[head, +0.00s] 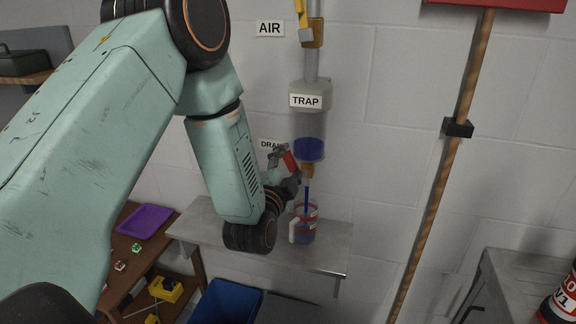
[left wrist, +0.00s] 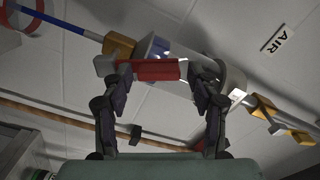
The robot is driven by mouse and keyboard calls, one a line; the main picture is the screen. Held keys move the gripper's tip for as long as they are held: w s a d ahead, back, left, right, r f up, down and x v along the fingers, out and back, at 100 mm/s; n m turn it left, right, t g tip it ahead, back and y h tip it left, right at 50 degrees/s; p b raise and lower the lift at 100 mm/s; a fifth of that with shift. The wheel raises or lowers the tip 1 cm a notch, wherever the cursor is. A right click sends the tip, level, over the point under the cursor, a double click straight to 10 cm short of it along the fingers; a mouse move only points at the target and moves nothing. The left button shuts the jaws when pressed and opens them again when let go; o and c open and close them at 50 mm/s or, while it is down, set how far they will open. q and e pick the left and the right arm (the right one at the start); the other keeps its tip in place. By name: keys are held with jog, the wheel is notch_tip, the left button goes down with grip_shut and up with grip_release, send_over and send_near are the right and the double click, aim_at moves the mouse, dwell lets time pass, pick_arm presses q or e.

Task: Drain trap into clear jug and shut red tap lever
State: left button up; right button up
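The trap (head: 308,125) hangs on the wall as a clear bowl with blue liquid in its lower part. A blue stream (head: 307,197) runs from its brass outlet into the clear jug (head: 305,229), which stands on a grey shelf. The stream also shows in the left wrist view (left wrist: 62,22). The red tap lever (head: 290,161) sits just left of the outlet. My left gripper (head: 285,168) is at the lever. In the left wrist view its fingers are spread, with the red lever (left wrist: 158,70) across the gap near the fingertips; contact is unclear. My right gripper is out of view.
The grey shelf (head: 332,258) has bare room right of the jug. A blue bin (head: 226,302) stands below. A wooden table with a purple tray (head: 145,221) is at left. A wooden pole (head: 437,205) and a metal bench (head: 515,262) are at right.

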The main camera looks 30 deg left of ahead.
pick_arm(q)
jog(key=shift+s, duration=0.1)
jog(key=v, duration=1.1)
jog(key=shift+s+f, duration=0.1)
jog(key=shift+s, duration=0.3)
